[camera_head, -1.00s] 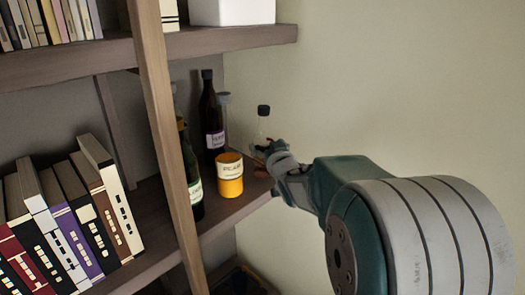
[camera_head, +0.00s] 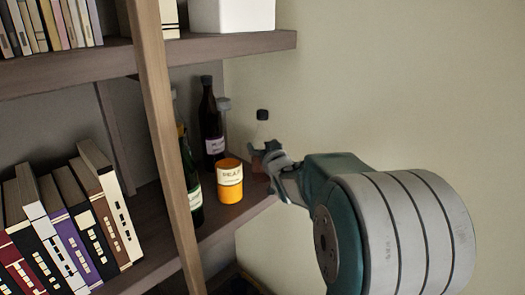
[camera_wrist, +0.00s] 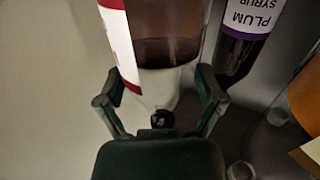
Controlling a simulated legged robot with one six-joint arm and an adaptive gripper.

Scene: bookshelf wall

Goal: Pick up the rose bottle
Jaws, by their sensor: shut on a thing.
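A clear bottle (camera_head: 262,131) with a dark cap and reddish-brown liquid stands upright at the right end of the shelf (camera_head: 222,215). In the wrist view the bottle (camera_wrist: 168,45) shows a red and white label at the left; no word on it can be read. My gripper (camera_head: 269,160) is shut on this bottle, with one finger on each side in the wrist view (camera_wrist: 160,74).
An orange jar (camera_head: 230,182) stands just left of my gripper. A wooden post (camera_head: 160,120) and an upper shelf (camera_head: 230,42) bound the space.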

